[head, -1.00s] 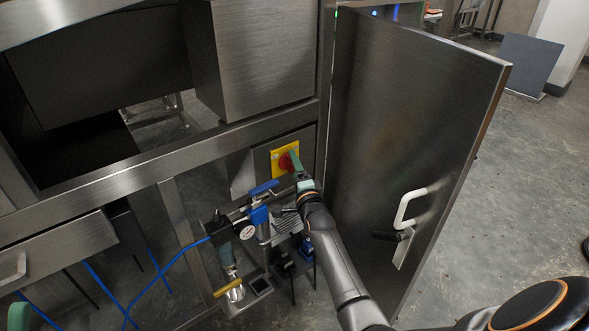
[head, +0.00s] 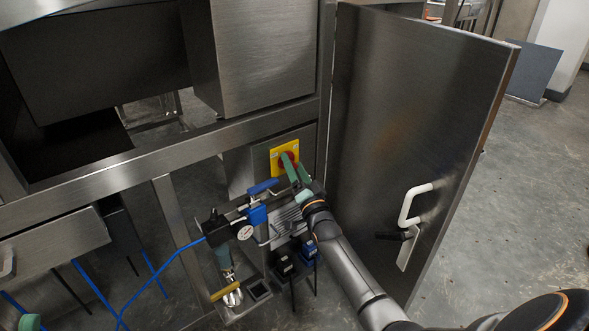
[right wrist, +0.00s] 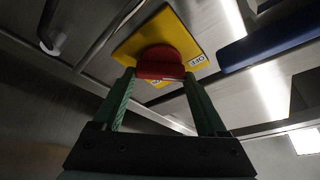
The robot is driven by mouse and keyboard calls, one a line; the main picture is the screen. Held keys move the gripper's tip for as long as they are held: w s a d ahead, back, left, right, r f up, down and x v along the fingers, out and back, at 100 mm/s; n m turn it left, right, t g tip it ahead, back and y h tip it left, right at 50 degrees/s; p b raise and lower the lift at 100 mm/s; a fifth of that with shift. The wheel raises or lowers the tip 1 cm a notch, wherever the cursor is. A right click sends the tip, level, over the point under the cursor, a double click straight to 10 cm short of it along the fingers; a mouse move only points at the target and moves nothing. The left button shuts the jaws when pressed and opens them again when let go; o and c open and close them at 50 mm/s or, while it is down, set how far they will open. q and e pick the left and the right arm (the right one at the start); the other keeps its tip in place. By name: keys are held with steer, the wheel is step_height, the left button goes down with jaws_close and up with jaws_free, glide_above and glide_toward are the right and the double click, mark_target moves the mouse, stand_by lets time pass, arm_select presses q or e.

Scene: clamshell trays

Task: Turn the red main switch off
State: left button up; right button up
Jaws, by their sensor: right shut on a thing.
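The red main switch (head: 286,163) is a red rotary knob on a yellow plate (head: 276,154), on a grey steel box under the machine frame. In the head view green fingers partly cover the knob. My right gripper (head: 291,162) reaches it from below and is shut on the knob. In the right wrist view the red knob (right wrist: 160,62) sits between the tips of the two green fingers, in front of the yellow plate (right wrist: 178,30). A small white label (right wrist: 196,61) shows on the plate; I cannot read it surely.
An open steel door (head: 410,110) with a white handle (head: 408,205) stands right of my right arm. A blue-handled valve (head: 262,187) and a pressure gauge (head: 245,232) are close, left of the gripper. A steel beam (head: 150,160) runs above.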

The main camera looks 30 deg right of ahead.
stand_by(0.5)
steer(key=o, duration=1.3)
steer(key=shift+s+a+f, duration=0.1)
steer(key=shift+s, duration=0.35)
steer(key=p+v, duration=0.4)
steer(key=v, duration=0.7)
steer(key=shift+s, duration=0.25)
